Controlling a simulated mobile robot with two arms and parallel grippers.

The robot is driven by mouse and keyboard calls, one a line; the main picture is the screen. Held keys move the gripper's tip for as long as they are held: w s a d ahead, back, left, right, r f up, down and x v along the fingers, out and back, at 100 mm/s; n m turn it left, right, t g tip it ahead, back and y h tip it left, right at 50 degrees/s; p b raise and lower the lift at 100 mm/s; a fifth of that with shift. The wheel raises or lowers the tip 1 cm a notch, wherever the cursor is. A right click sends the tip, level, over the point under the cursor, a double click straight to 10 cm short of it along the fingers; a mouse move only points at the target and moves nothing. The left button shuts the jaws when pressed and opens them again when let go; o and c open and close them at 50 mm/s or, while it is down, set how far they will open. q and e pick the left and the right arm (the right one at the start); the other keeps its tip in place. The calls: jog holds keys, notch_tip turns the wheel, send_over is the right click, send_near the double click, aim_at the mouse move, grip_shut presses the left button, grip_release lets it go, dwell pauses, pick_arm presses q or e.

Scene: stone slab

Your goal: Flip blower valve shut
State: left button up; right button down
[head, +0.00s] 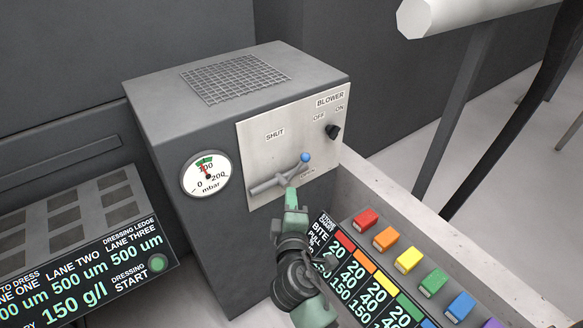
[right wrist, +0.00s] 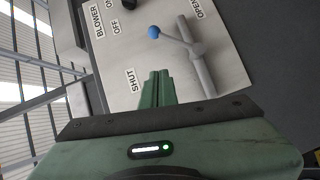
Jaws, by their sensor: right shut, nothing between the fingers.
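The blower valve is a grey pipe (head: 264,187) with a short lever ending in a blue knob (head: 305,157), on the pale panel (head: 258,150) of a grey cabinet. A SHUT label (head: 275,135) is above left; an OPEN label (head: 307,175) is at lower right. The knob points up and right, nearer OPEN in the head view. My right gripper (head: 291,193) is shut and empty, in front of the pipe. In the right wrist view its fingertips (right wrist: 158,76) appear between the SHUT label and the pipe, apart from the blue knob (right wrist: 154,32). My left gripper is not in view.
A black BLOWER switch (head: 333,131) is at the panel's upper right. A round mbar gauge (head: 206,175) reads near 100. Coloured buttons (head: 407,260) and a display board (head: 370,275) lie to the right; another display with a green START button (head: 158,262) is at left.

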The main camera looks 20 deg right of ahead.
jog(key=shift+d+r, duration=0.1)
jog(key=shift+r, duration=0.1)
jog(key=p, duration=0.1)
send_near(300, 166)
jog(key=w+a+r, duration=0.2)
jog(key=w, duration=0.3)
jog(key=d, duration=0.1)
jog(key=w+d+p, duration=0.1)
jog(key=shift+w+d+f, duration=0.15)
jog(key=shift+w+d, duration=0.15)
jog(key=shift+d, duration=0.05)
jog(key=shift+w+d+f, duration=0.15)
jog(key=shift+w+d, duration=0.05)
jog(key=shift+d, duration=0.1)
